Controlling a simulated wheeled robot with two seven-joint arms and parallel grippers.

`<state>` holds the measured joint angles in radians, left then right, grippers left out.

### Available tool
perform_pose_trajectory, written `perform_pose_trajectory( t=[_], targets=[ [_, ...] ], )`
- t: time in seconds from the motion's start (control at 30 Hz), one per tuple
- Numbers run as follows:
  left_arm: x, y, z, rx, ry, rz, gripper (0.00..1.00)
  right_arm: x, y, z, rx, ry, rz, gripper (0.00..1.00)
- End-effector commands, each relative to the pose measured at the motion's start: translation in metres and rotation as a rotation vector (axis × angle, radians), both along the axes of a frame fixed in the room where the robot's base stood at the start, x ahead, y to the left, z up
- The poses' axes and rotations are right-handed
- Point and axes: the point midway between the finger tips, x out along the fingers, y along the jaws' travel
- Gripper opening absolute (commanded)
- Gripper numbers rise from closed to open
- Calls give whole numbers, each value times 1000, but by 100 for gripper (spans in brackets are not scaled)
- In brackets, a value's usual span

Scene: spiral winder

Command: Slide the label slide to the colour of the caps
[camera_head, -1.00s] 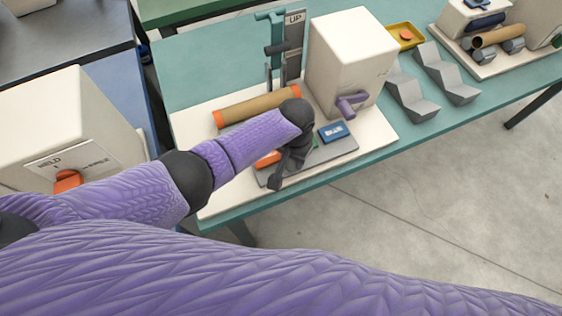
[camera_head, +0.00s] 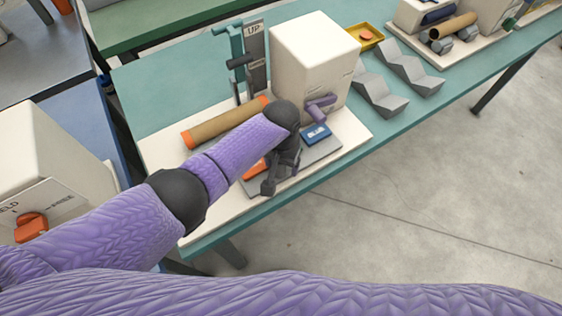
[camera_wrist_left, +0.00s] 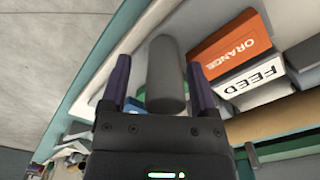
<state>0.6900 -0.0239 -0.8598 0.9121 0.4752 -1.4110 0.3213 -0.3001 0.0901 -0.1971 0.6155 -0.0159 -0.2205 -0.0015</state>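A brown tube (camera_head: 225,122) with orange caps (camera_head: 188,140) lies on the cream board left of the white machine. In front of it is a grey label panel with a blue plate (camera_head: 316,133) at its right and an orange plate (camera_head: 253,171) at its left. The left wrist view shows the orange plate, marked ORANGE (camera_wrist_left: 228,52), beside a FEED block (camera_wrist_left: 255,88). A grey knob (camera_wrist_left: 166,78) stands between the fingers of my left gripper (camera_wrist_left: 160,85), which are apart. Green and blue patches show partly behind it. In the head view my left gripper (camera_head: 283,160) covers the panel's middle.
The white machine (camera_head: 310,65) with a purple handle (camera_head: 320,106) stands behind the panel. An UP post (camera_head: 254,60) stands behind the tube. Grey V-shaped rests (camera_head: 380,95) and a yellow tray (camera_head: 368,40) are to the right. Open floor lies in front.

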Motion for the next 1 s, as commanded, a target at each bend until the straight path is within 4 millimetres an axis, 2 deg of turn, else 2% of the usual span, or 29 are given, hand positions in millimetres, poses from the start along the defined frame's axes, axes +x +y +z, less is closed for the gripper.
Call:
perform_pose_trajectory(
  t=[0.17, 0.4, 0.5, 0.6, 1.0],
  targets=[
    [0, 0, 5, 0, 1, 0, 77, 0, 0, 4, 0, -1, 0, 100],
    [0, 0, 67, -2, -3, -1, 77, 3, 0, 38, -1, -8, 0, 100],
    [0, 0, 86, -2, -2, -1, 77, 4, -1, 46, -1, -10, 0, 100],
    [0, 0, 97, -2, -2, -1, 77, 4, -1, 49, -2, -11, 0, 100],
    [0, 0, 99, 0, 0, -1, 77, 4, -1, 49, -3, -11, 0, 100]
  ],
)
